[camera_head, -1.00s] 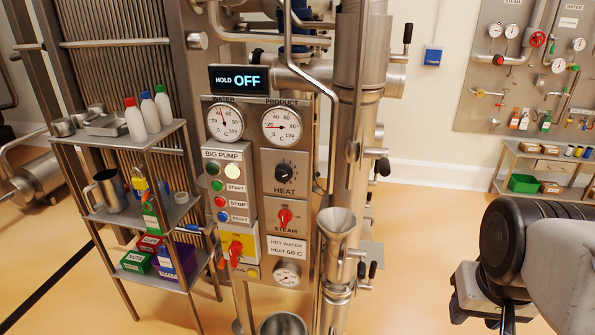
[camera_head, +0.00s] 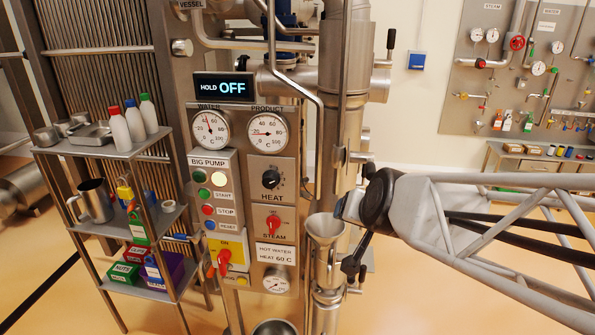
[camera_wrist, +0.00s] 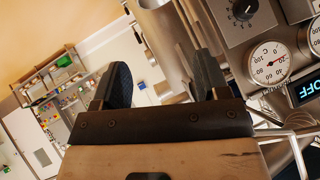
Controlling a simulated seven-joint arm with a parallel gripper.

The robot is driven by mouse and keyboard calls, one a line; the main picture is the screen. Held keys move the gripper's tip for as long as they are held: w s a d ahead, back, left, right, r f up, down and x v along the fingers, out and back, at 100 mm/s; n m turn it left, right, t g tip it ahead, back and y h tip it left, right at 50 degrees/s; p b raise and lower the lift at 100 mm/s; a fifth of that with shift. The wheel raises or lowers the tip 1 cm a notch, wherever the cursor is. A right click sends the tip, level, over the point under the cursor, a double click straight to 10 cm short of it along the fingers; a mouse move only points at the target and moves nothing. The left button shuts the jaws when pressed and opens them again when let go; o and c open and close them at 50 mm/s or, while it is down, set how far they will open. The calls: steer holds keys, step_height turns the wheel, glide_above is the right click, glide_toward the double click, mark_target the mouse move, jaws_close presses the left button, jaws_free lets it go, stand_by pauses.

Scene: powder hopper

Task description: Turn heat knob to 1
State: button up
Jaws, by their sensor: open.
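The heat knob (camera_head: 271,179) is a black round knob on a steel plate above the word HEAT, below the product dial. Its pointer setting is too small to read surely. In the wrist view the knob (camera_wrist: 243,10) is at the top right, partly cut by the frame edge. My gripper (camera_wrist: 160,85) shows two dark fingers spread apart with nothing between them. The knob is beyond and to the right of the fingers, not touched. In the camera_head view the end of my arm is beside the steel funnel, right of and lower than the knob; its fingers are not clearly visible.
The steel funnel (camera_head: 325,228) and vertical pipes stand between my arm and the panel. A red steam knob (camera_head: 273,227) is below the heat knob, with a red switch (camera_head: 223,262) lower left. A display (camera_head: 223,87) reads HOLD OFF. A shelf with bottles stands left.

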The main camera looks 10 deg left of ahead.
steer(key=w+a+m+t, duration=0.3)
steer(key=w+a+t, duration=0.2)
steer(key=w+a, duration=0.5)
steer(key=m+t+h, duration=0.2)
steer(key=m+t, duration=0.2)
glide_toward(270, 183)
steer(key=w, duration=0.2)
steer(key=shift+a+r, duration=0.1)
steer(key=shift+a, duration=0.1)
steer(key=shift+w+a, duration=0.2)
steer(key=shift+w, duration=3.65)
steer(key=shift+c, duration=0.3)
steer(key=c, duration=0.9)
steer(key=shift+o, duration=0.2)
